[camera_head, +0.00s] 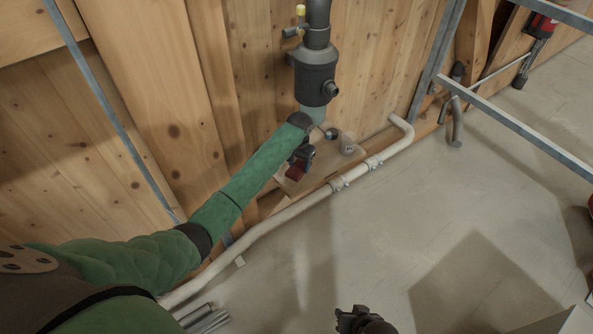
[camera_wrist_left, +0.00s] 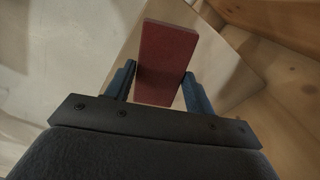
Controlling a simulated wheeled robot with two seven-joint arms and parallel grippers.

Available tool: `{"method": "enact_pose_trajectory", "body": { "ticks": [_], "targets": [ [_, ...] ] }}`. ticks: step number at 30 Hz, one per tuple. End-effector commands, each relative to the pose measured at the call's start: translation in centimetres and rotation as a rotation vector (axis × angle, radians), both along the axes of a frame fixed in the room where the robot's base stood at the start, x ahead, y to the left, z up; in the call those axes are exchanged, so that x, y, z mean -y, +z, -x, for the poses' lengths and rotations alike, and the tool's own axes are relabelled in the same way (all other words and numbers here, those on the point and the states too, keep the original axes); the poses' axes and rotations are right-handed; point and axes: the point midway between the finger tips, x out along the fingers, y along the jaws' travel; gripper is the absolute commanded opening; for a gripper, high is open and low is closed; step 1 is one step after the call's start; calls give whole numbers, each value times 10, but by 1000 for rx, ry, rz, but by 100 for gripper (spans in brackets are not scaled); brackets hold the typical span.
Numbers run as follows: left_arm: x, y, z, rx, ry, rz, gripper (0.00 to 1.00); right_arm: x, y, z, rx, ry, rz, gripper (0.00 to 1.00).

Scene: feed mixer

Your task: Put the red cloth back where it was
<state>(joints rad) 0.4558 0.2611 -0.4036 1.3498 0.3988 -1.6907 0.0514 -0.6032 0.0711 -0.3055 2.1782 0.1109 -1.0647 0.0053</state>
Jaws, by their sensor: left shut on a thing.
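The red cloth (camera_head: 296,173) looks like a flat, folded dark-red block. My left gripper (camera_head: 301,158) is shut on it, just above a small wooden shelf (camera_head: 321,166) at the wall. In the left wrist view the cloth (camera_wrist_left: 167,52) stands out between the two blue-grey fingers of the left gripper (camera_wrist_left: 158,88), with the pale board (camera_wrist_left: 220,62) behind it. I cannot tell whether the cloth touches the board. My right gripper (camera_head: 360,320) shows only as a small dark piece at the bottom edge; its fingers are unclear.
A dark cylindrical fitting (camera_head: 314,75) hangs on a vertical pipe above. A white pipe (camera_head: 285,213) runs along the wall's foot. A metal frame (camera_head: 510,121) stands at right. The grey floor is mostly clear.

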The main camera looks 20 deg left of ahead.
Motion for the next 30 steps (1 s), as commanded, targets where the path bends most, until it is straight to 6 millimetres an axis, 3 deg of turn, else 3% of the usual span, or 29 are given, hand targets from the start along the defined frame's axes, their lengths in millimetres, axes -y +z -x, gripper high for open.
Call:
{"method": "enact_pose_trajectory", "body": {
  "ticks": [8, 16, 27, 28, 30],
  "targets": [
    [-10, -12, -1, -1, 0, 1, 36, 0, 3, 1, -4, 1, 0, 36],
    [-10, -44, -1, -1, 0, 0, 36, 0, 8, 1, -5, 3, 0, 36],
    [-10, -47, -1, 1, 0, 0, 36, 0, 8, 1, -9, 3, 2, 36],
    [-10, -47, -1, 1, -1, 0, 60, 0, 9, 2, -8, 3, 2, 36],
    [-10, -47, -1, 1, -1, 0, 73, 1, 9, 1, -7, 3, 2, 36]
  ]
}}
